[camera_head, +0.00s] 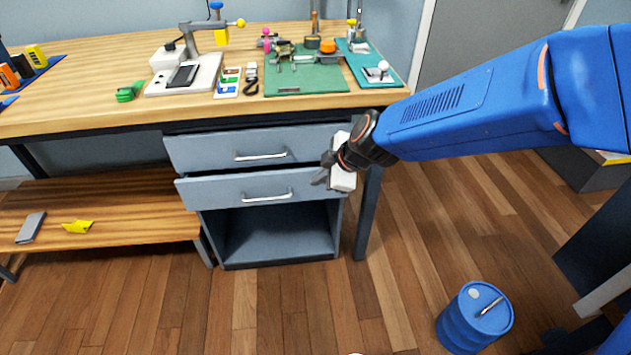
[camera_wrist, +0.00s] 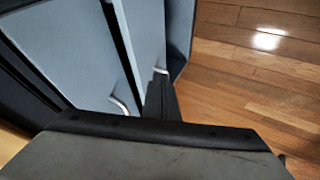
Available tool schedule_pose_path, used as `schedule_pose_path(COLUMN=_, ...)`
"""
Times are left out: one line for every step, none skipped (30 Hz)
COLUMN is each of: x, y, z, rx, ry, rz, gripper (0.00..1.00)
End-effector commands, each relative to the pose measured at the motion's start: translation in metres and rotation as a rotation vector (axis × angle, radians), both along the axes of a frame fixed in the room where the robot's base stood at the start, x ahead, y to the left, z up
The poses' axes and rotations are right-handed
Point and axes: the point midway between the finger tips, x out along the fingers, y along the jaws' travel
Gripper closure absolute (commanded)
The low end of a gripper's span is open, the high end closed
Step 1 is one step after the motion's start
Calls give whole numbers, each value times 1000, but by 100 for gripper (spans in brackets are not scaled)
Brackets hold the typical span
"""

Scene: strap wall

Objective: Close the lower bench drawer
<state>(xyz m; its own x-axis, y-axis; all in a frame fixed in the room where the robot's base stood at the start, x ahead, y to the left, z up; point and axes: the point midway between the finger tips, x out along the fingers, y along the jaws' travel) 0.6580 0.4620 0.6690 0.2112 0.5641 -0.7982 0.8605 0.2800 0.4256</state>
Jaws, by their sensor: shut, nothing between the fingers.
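The lower bench drawer (camera_head: 225,192) has a grey-blue front and stands out a little from the cabinet under the bench. Its silver bar handle (camera_head: 267,197) is at the middle of the front. My gripper (camera_head: 319,178) is shut and empty, by the right end of the drawer fronts; I cannot tell whether it touches the lower one. In the wrist view, a dark finger (camera_wrist: 161,98) shows close to the lower drawer front (camera_wrist: 143,38) and its handle (camera_wrist: 161,71).
The upper drawer (camera_head: 205,150) is above and looks closed. An open compartment (camera_head: 280,232) is below. A low wooden shelf (camera_head: 130,215) is at left. A blue drum (camera_head: 473,325) stands on the floor at right. Floor in front of the cabinet is clear.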

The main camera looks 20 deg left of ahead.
Motion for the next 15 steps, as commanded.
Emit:
schedule_pose_path(x=-1, y=-4, z=6, rx=1, ry=-2, rz=1, gripper=100)
schedule_pose_path(x=-2, y=-6, z=10, rx=2, ry=-1, rz=0, gripper=100)
schedule_pose_path(x=-3, y=-10, z=15, rx=1, ry=-2, rz=1, gripper=100)
schedule_pose_path(x=-4, y=-13, z=18, rx=2, ry=-1, rz=0, gripper=100)
schedule_pose_path(x=-5, y=-15, z=22, rx=1, ry=-3, rz=0, gripper=100)
schedule_pose_path(x=-6, y=-19, z=27, rx=2, ry=-3, rz=0, gripper=100)
schedule_pose_path(x=-7, y=-21, z=31, rx=2, ry=-2, rz=-1, gripper=100)
schedule_pose_path(x=-8, y=-24, z=33, rx=1, ry=-2, rz=0, gripper=100)
schedule_pose_path(x=-9, y=-27, z=37, rx=1, ry=-2, rz=0, gripper=100)
schedule_pose_path(x=-10, y=-29, z=41, rx=1, ry=-2, rz=-1, gripper=100)
schedule_pose_path(x=-11, y=-30, z=43, rx=1, ry=-2, rz=-1, gripper=100)
schedule_pose_path(x=-12, y=-32, z=46, rx=0, ry=-1, rz=0, gripper=100)
schedule_pose_path(x=-12, y=-34, z=47, rx=0, ry=-1, rz=1, gripper=100)
schedule_pose_path(x=-13, y=-35, z=49, rx=0, ry=-1, rz=1, gripper=100)
schedule_pose_path(x=-13, y=-36, z=50, rx=0, ry=0, rz=0, gripper=98)
